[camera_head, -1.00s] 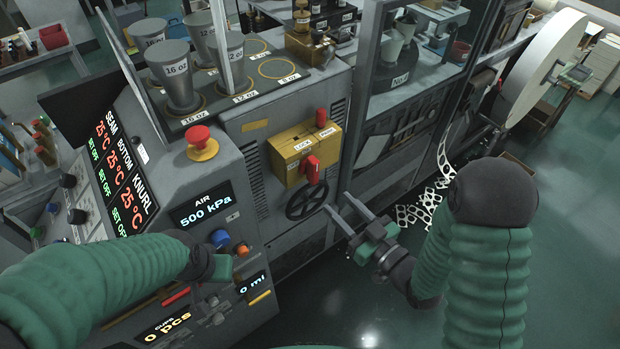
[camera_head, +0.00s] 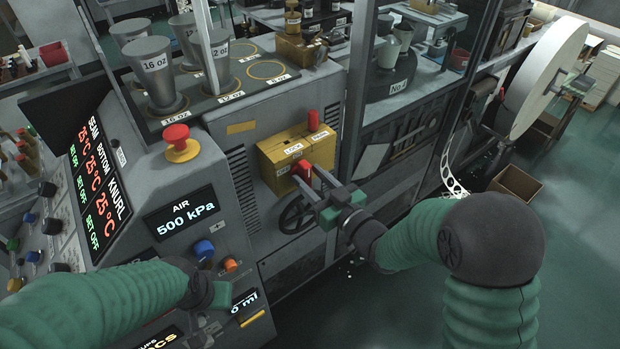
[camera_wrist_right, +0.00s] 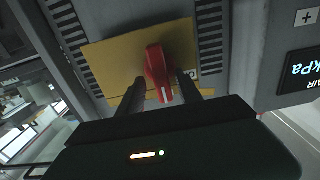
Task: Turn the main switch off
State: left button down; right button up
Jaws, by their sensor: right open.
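The main switch is a yellow box (camera_head: 283,150) on the grey machine's front, with a red handle (camera_head: 303,172) at its lower part. My right gripper (camera_head: 310,183) is open at the handle. In the right wrist view the red handle (camera_wrist_right: 158,72) stands out from the yellow plate (camera_wrist_right: 112,62), between the two fingers of my right gripper (camera_wrist_right: 160,90). I cannot tell whether the fingers touch it. My left gripper (camera_head: 215,292) is low on the left before the control panel; its fingers are not clear.
A black handwheel (camera_head: 296,213) sits just below the switch box. A red mushroom button (camera_head: 177,134) and the air display (camera_head: 181,214) are to the left.

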jog(key=shift+d, duration=0.2)
jog(key=shift+c, duration=0.3)
jog(key=shift+w+d, duration=0.1)
jog(key=shift+c, duration=2.4)
jog(key=shift+a, duration=0.65)
grip_shut()
jog(key=shift+d, duration=0.1)
pick_arm(q)
jog(key=shift+f, duration=0.15)
pick_arm(e)
jog(key=shift+d, duration=0.15)
